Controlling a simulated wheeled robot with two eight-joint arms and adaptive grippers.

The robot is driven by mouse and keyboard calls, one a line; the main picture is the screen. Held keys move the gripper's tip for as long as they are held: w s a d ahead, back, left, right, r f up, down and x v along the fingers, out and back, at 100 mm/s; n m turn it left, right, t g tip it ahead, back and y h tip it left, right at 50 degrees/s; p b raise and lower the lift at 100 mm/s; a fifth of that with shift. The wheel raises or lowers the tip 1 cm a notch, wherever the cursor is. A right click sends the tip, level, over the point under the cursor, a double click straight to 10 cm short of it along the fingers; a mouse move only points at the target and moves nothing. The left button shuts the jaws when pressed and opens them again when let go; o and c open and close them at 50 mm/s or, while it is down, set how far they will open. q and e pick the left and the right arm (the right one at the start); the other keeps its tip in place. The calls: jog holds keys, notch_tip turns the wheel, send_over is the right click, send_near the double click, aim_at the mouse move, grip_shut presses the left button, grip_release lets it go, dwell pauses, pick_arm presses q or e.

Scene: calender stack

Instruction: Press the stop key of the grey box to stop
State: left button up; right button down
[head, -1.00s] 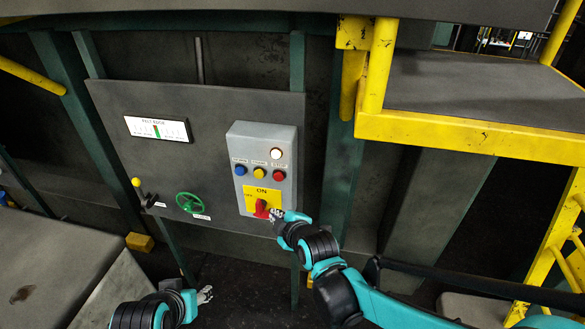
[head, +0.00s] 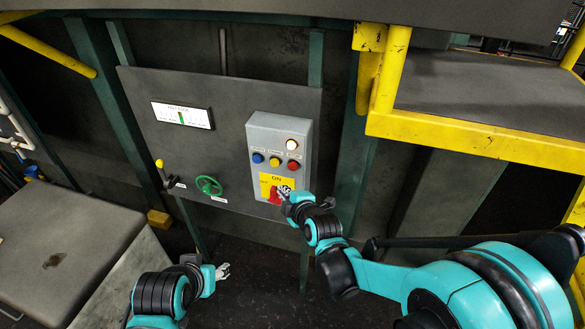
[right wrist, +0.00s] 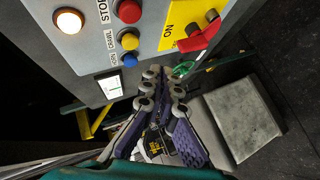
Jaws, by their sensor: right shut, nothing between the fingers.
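The grey box (head: 254,150) is fixed on a dark panel. Its red stop key (head: 293,166) is the rightmost of three round buttons, beside a yellow and a blue one. In the right wrist view the stop key (right wrist: 127,11) is at the top, next to a "STOP" label. A lit white lamp (head: 292,144) is above it. A red switch (head: 274,196) on a yellow "ON" plate is lower on the box. My right gripper (head: 285,189) is shut and empty, in front of the plate and below the stop key. My left gripper (head: 222,271) is low and away from the box; its jaws are unclear.
The panel (head: 230,100) also carries a gauge (head: 182,115), a green handwheel (head: 209,186) and a yellow-knobbed lever (head: 160,165). A yellow-edged platform (head: 470,140) is to the right. A grey block (head: 60,240) stands at the lower left.

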aim_at(293, 166)
jog(key=w+d, duration=0.2)
jog(key=w, duration=0.4)
jog(key=shift+w, duration=0.3)
jog(key=shift+d, duration=0.1)
dwell(1.1)
jog(key=shift+w+d+b, duration=0.1)
jog(key=shift+w+b, duration=0.2)
jog(key=shift+w, duration=0.1)
jog(key=shift+w+d, duration=0.15)
jog(key=shift+w, duration=0.35)
dwell(0.7)
jog(key=shift+s+a+b, duration=0.3)
jog(key=shift+s, duration=0.65)
